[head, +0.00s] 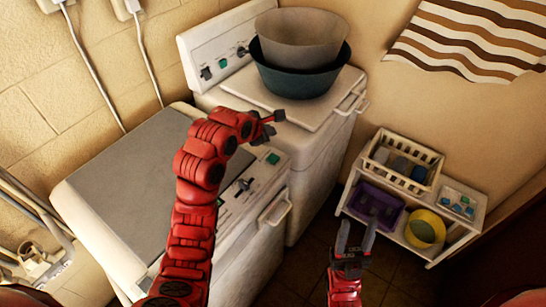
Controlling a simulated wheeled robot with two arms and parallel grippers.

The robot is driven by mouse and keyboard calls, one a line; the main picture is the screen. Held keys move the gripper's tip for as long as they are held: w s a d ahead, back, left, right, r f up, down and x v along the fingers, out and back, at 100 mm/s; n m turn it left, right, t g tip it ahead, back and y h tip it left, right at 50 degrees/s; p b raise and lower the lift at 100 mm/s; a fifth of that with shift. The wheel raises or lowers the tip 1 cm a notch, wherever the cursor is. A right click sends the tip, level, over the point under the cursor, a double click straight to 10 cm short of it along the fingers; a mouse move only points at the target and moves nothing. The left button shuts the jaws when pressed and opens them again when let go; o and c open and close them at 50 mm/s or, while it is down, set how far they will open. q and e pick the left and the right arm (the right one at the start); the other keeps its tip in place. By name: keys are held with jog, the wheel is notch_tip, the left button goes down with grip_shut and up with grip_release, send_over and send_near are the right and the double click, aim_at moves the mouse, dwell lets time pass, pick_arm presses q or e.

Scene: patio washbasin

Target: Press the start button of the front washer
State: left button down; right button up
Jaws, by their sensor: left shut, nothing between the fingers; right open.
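The front washer (128,172) is the nearer white machine with a grey top. Its control panel faces right and carries a green button (272,158) near the far end, plus a dark knob and small switches. My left arm reaches across this machine. My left gripper (272,118) is shut and empty, a little beyond the green button in the picture, and appears apart from it. I cannot tell its exact height above the panel. My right gripper (356,238) is open and empty, low at the right of the machines.
A second washer (215,100) stands behind, with grey and dark green basins (300,80) on its lid. A white shelf (414,240) at right holds a basket (403,160), a purple bin (375,204) and a yellow bowl (425,228). Dark floor lies between.

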pick_arm(q)
jog(key=b, duration=0.3)
send_over(270, 160)
notch_tip(270, 160, down, 7)
jog(key=shift+f, duration=0.7)
jog(key=shift+f, duration=0.15)
dwell(1.3)
jog(key=shift+f, duration=0.3)
jog(key=shift+f, duration=0.5)
dwell(1.1)
jog(key=shift+r, duration=0.1)
jog(key=shift+r+p, duration=0.3)
jog(key=shift+r, duration=0.5)
